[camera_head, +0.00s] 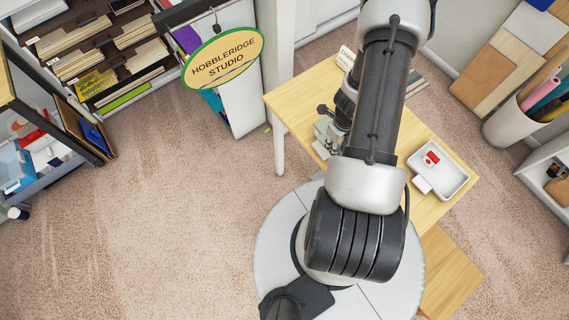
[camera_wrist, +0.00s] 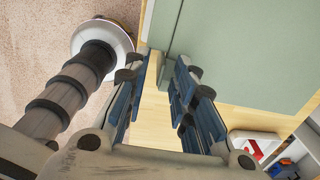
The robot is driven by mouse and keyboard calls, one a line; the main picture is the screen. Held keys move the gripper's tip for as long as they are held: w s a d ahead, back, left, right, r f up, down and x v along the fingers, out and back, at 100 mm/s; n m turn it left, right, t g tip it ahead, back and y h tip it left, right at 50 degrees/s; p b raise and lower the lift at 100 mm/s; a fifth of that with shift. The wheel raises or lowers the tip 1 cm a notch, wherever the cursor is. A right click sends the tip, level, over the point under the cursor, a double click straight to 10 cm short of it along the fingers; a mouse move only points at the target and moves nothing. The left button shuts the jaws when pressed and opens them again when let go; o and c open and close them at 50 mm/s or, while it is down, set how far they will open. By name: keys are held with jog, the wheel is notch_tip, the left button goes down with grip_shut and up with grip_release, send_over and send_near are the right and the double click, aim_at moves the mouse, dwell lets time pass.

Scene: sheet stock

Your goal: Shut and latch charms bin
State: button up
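A pale green box, which looks like the charms bin (camera_head: 324,134), stands on the wooden table (camera_head: 292,104), mostly hidden behind my arm in the head view. In the wrist view a flat green face of the bin (camera_wrist: 245,50) fills the upper right, with a narrower green strip along its left edge. No latch can be made out.
A white tray (camera_head: 452,187) with a red-and-white item lies on the table to the right. A partly hidden card (camera_head: 345,58) stands at the table's back. Shelves (camera_head: 85,50) are at left, and a bin of rolls (camera_head: 508,124) is at right. Open carpet lies left.

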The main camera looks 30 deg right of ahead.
jog(key=a+f+h+b, duration=0.95)
jog(key=h+b, duration=1.05)
jog(key=b, duration=0.9)
jog(key=a+f+p, duration=0.3)
jog(key=a, duration=1.3)
notch_tip(320, 180, up, 29)
jog(key=s+m+y+p, duration=0.3)
jog(key=m+y, duration=1.5)
jog(key=m, duration=1.2)
jog(key=shift+f+y+p, duration=0.2)
jog(key=shift+y+p, duration=0.1)
jog(key=shift+p, duration=0.1)
